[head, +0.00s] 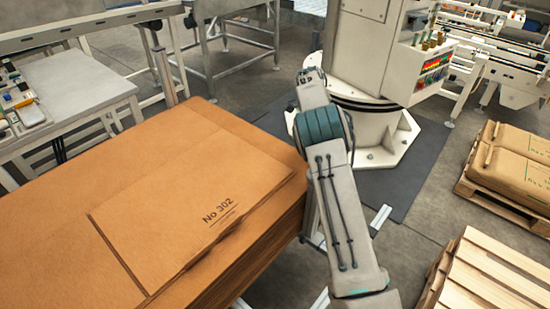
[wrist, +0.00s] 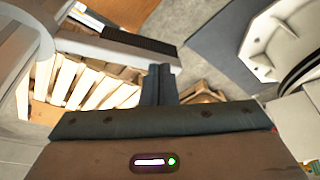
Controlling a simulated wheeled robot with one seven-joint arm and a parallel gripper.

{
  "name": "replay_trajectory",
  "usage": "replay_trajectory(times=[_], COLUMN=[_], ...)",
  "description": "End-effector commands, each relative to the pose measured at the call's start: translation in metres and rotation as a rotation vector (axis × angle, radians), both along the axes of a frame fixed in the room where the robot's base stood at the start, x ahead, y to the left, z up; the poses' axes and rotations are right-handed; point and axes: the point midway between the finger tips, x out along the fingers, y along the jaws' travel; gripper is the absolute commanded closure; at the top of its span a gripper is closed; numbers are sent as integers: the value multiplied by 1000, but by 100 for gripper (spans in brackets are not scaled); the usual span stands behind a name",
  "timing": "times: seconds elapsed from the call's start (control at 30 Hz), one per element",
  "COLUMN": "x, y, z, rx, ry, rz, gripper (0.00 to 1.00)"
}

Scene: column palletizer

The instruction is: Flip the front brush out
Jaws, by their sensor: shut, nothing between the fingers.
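My gripper (wrist: 158,72) shows in the wrist view as two dark fingers pressed together, with nothing between them. A pale grey bar with a dark, bristle-like strip (wrist: 140,42) crosses the upper middle of the wrist view, and it looks like the brush. The fingertips appear just below this bar in the picture. I cannot tell whether they touch it. In the head view my arm stands over the gap right of the cardboard stack, and my fingers are hidden there. A short pale bar end (head: 380,218) shows beside my arm, but I cannot tell whether it belongs to the brush.
A stack of brown cardboard sheets (head: 120,170) fills the left of the head view. A white machine column (head: 365,70) on a pale base stands behind my arm. A slatted wooden pallet (head: 495,275) and a pallet of brown sacks (head: 515,165) are at right.

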Motion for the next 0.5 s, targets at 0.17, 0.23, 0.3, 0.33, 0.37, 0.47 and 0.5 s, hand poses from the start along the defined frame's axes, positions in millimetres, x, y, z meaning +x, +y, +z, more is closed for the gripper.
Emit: replay_trajectory(times=[0.17, 0.23, 0.3, 0.33, 0.37, 0.47, 0.5], x=[-12, -15, -18, -19, -20, -22, -23], y=[-17, -23, -29, -31, -33, -37, -38], z=[1, 1, 1, 1, 1, 1, 1], rx=[-1, -1, -1, -1, -1, -2, -2], ry=[0, 0, 1, 0, 0, 1, 1], rz=[-122, -163, -200, -213, -226, -256, -266], gripper=[100, 100, 100, 100, 100, 100, 100])
